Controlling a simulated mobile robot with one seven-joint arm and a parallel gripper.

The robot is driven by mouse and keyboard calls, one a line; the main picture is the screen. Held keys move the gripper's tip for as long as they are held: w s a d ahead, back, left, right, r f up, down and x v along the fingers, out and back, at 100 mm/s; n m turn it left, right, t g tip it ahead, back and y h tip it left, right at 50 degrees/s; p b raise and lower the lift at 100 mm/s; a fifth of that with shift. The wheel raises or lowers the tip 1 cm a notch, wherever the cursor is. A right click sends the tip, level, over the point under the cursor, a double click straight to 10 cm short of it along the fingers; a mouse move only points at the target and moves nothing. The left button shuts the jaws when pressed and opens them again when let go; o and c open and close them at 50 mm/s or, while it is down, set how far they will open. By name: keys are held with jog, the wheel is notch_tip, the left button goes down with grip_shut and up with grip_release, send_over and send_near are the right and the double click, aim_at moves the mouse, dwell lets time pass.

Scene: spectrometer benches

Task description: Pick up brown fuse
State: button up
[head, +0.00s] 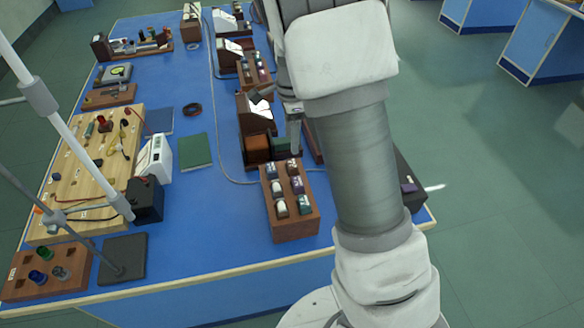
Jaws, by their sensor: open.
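My gripper (280,115) is open, right of the bench's middle, over a dark wooden holder; my own arm partly covers it. Below its fingers the holder carries an orange-brown block (257,145) and a dark green block (281,145). The brown block may be the brown fuse, but it is too small to be sure. Nothing shows between the fingers. Whether a finger touches the holder cannot be told.
The blue bench (208,220) also holds a wooden rack (290,228) with several capped pieces, a green book (196,151), a white meter (156,158) and a wooden circuit board (70,185). A rod stand rises at the left. Clear bench lies left of the rack.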

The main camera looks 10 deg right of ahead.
aim_at(292, 163)
notch_tip(292, 163, down, 9)
jog(key=shift+s+f, duration=0.15)
jog(key=shift+f, duration=0.05)
dwell(0.3)
grip_shut()
jog(key=shift+r, duration=0.1)
notch_tip(292, 163, up, 4)
jog(key=shift+r, duration=0.15)
jog(key=s+d+r+p, duration=0.2)
jog(key=s+d+r, duration=0.1)
jog(key=d+r, duration=0.6)
jog(key=shift+d+r, duration=0.25)
jog(key=shift+d, duration=0.8)
